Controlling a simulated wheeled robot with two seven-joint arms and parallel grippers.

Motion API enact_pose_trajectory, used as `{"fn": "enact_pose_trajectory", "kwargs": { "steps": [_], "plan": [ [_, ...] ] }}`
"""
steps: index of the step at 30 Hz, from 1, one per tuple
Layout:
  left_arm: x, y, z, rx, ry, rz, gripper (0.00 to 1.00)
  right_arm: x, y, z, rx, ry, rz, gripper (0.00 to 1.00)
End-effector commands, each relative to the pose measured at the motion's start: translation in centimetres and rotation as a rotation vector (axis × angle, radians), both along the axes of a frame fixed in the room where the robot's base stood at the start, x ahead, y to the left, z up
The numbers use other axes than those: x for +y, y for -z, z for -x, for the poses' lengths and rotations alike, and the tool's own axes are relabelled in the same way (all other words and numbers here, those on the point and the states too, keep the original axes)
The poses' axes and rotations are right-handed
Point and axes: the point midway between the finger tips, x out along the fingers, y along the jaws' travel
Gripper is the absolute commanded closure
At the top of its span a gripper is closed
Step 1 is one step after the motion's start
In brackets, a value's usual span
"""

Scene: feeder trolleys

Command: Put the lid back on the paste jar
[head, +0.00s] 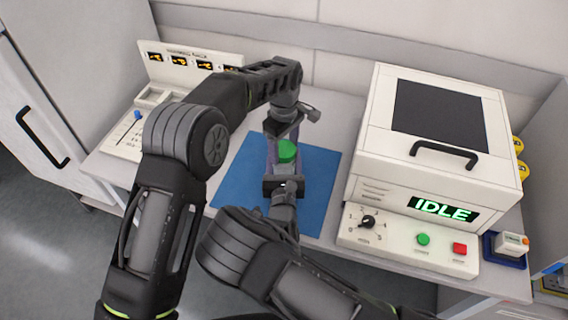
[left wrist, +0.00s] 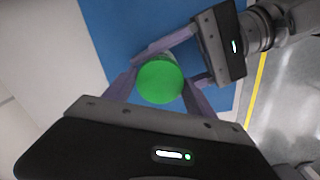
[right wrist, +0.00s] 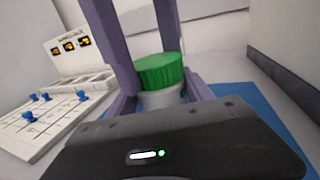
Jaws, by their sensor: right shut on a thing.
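The paste jar (right wrist: 162,98) is pale and stands upright over the blue mat. A ribbed green lid (right wrist: 160,70) sits on top of it; whether it is screwed down I cannot tell. The lid also shows in the head view (head: 287,150) and from above in the left wrist view (left wrist: 160,81). My right gripper (right wrist: 158,92) is shut on the jar body, low and from the front. My left gripper (left wrist: 160,85) points down from above, its purple fingers on both sides of the lid. It looks open, with small gaps beside the lid.
The blue mat (head: 238,178) lies on the grey bench. A white box machine with an IDLE display (head: 443,209) stands to the right. A white panel with small screens (head: 190,62) and blue-knobbed levers (right wrist: 82,96) stands at the left.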

Motion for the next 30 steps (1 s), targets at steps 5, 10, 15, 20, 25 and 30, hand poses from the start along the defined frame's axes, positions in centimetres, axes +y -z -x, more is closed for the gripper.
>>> {"fn": "enact_pose_trajectory", "kwargs": {
  "steps": [5,10,15,20,25,30],
  "plan": [
    [0.01,-0.02,-0.01,0.000,0.000,0.000,0.55,0.00,0.00,0.00,0.000,0.000,0.000,1.00],
    [0.01,-0.02,-0.01,0.000,0.000,0.000,0.69,0.00,0.00,0.00,0.000,0.000,0.000,1.00],
    [0.00,-0.03,-0.01,0.000,0.000,0.000,0.83,-0.01,0.00,0.00,0.000,0.000,0.000,1.00],
    [0.00,-0.03,-0.01,0.000,0.000,0.000,0.27,-0.01,0.00,0.00,0.000,0.000,0.000,1.00],
    [0.00,-0.03,-0.01,0.000,0.000,0.000,0.15,0.00,0.00,0.00,0.000,0.000,0.000,1.00],
    [0.00,-0.02,0.00,0.000,0.000,0.000,0.15,-0.01,0.00,0.00,0.000,0.000,0.000,1.00]
  ]
}}
